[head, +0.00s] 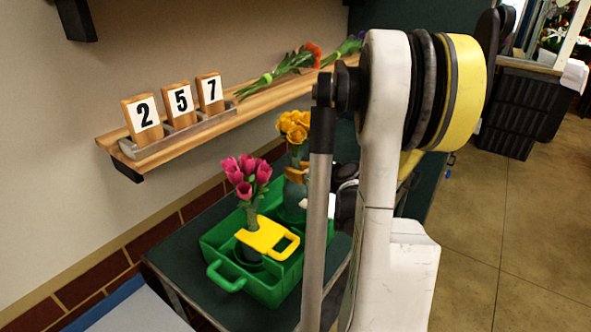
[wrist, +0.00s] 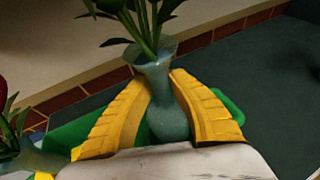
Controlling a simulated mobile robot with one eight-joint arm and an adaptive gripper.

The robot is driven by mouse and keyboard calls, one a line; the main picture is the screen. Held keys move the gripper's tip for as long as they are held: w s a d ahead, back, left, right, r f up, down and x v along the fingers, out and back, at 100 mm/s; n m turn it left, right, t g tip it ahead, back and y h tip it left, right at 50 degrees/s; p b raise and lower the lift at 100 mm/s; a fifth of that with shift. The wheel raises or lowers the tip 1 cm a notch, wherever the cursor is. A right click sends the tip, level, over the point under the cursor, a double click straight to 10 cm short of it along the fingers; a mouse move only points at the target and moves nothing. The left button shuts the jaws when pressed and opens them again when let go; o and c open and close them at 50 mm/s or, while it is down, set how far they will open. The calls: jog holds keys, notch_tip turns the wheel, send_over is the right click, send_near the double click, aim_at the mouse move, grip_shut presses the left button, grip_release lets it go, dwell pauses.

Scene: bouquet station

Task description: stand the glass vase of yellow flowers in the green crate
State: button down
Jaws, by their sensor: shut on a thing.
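The glass vase (head: 294,193) of yellow flowers (head: 293,126) is upright at the far right part of the green crate (head: 279,291) in the head view. In the wrist view, my gripper's yellow fingers (wrist: 157,80) are shut around the blue-green vase (wrist: 168,112), one on each side. Its stems rise out of the top of that picture. The vase's base is hidden, so I cannot tell whether it touches the crate floor. Green crate wall (wrist: 85,133) shows behind the fingers. In the head view, my arm hides most of my gripper.
A vase of pink tulips (head: 247,175) stands in the near left part of the crate, beside a yellow handled piece (head: 266,238). The crate sits on a dark green table (head: 180,250). A wooden shelf (head: 215,118) above holds number blocks (head: 178,102) and loose flowers (head: 290,62).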

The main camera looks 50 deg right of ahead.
jog(key=shift+f+b, duration=1.7)
jog(key=shift+f, duration=0.6)
jog(key=c, duration=1.2)
grip_release()
jog(key=v, duration=1.2)
jog(key=shift+r, duration=0.15)
